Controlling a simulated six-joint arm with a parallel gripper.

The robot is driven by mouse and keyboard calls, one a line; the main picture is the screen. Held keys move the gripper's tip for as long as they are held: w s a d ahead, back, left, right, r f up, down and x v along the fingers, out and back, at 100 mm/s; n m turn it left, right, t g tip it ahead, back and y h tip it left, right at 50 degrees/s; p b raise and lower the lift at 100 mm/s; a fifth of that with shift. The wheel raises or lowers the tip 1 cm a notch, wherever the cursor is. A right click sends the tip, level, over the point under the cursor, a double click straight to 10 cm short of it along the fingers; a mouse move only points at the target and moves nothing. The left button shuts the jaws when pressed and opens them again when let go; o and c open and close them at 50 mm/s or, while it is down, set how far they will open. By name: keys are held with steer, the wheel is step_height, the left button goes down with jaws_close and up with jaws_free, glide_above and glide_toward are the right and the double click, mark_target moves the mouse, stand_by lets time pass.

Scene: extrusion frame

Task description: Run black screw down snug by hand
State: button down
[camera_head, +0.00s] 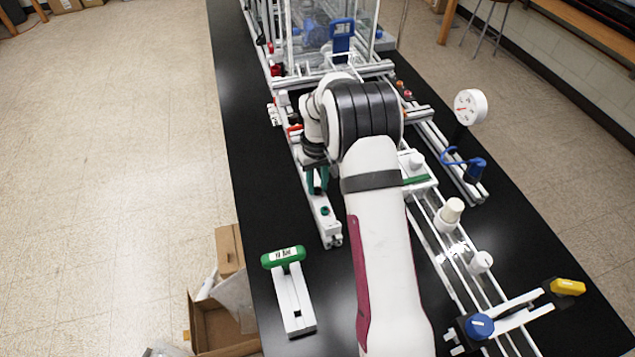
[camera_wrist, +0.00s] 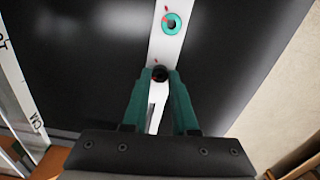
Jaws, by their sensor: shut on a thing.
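The black screw (camera_wrist: 160,72) shows in the wrist view between the tips of my green-fingered gripper (camera_wrist: 160,78). The fingers are shut on it from both sides. It stands over a white extrusion bar (camera_wrist: 167,47), with a small red mark beside it. How far the screw is seated cannot be told. In the head view my gripper (camera_head: 317,181) is over the left-hand white bar (camera_head: 324,224), and my arm hides part of the area. The screw cannot be made out there.
A teal ring with a dark centre (camera_wrist: 171,23) sits on the same bar. A green-handled tool (camera_head: 283,257) rests on a white stand (camera_head: 294,300) near the table's left edge. Rails with white knobs (camera_head: 451,213) and a gauge (camera_head: 470,106) stand right of my arm.

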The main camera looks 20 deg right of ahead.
mark_target(318, 192)
steer(key=m, duration=1.1)
steer(key=shift+m, duration=0.3)
stand_by(0.4)
steer(key=c, duration=0.7)
jaws_free()
step_height(318, 192, up, 16)
steer(key=shift+f, duration=0.1)
